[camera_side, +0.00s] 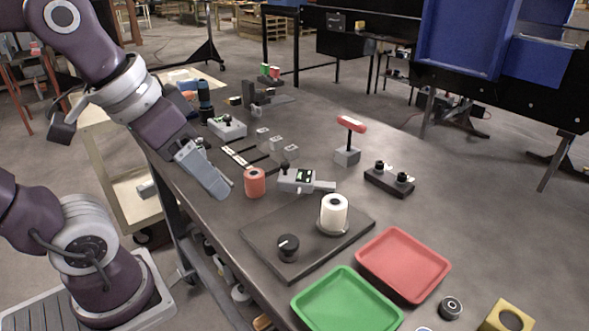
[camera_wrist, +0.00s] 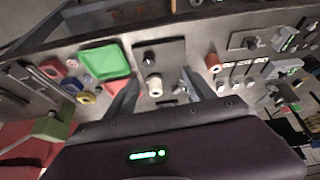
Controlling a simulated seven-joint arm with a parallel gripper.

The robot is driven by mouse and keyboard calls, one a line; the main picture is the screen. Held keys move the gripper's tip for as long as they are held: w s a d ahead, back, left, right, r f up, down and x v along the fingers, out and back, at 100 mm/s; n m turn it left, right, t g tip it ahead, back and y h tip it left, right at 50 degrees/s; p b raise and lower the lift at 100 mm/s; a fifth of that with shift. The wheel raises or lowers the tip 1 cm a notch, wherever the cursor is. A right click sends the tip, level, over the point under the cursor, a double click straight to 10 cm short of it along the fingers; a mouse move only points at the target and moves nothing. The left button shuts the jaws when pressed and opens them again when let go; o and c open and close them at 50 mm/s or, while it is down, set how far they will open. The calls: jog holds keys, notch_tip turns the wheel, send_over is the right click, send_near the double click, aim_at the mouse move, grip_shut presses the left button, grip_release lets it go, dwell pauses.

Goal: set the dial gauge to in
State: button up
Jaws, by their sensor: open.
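No part is clearly labelled as the dial gauge, so I cannot tell for certain which one it is. One candidate is a small grey unit (camera_side: 297,180) with a black knob, a dark panel and a grey bar out to its right. Another is a round black dial (camera_side: 288,243) with a white mark, on a dark plate (camera_side: 262,232); it also shows in the wrist view (camera_wrist: 151,61). The settings are too small to read. My gripper (camera_side: 221,189) is open and empty, above the near table edge, left of the orange-red roll and apart from both candidates; its fingers show in the wrist view (camera_wrist: 160,78).
A white roll (camera_side: 334,212) stands on the dark plate. An orange-red roll (camera_side: 255,182) is close to my gripper. A red-handled lever (camera_side: 351,125), a two-knob black box (camera_side: 388,181), a red tray (camera_side: 403,263) and a green tray (camera_side: 347,302) surround it.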

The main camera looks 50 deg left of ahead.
jog(key=w+a+n, duration=0.1)
jog(key=w, duration=0.2)
jog(key=w+a+r+n+g, duration=0.1)
jog(key=w, duration=0.2)
jog(key=w+a+n+g, duration=0.1)
jog(key=w, duration=0.3)
jog(key=shift+a+r, duration=0.15)
jog(key=shift+r, duration=0.25)
jog(key=c, duration=0.3)
jog(key=n+g, duration=0.3)
jog(key=n, duration=0.2)
send_over(285, 163)
notch_tip(285, 163, down, 8)
jog(key=shift+f, duration=0.1)
notch_tip(285, 163, down, 7)
jog(key=shift+r, duration=0.1)
grip_shut()
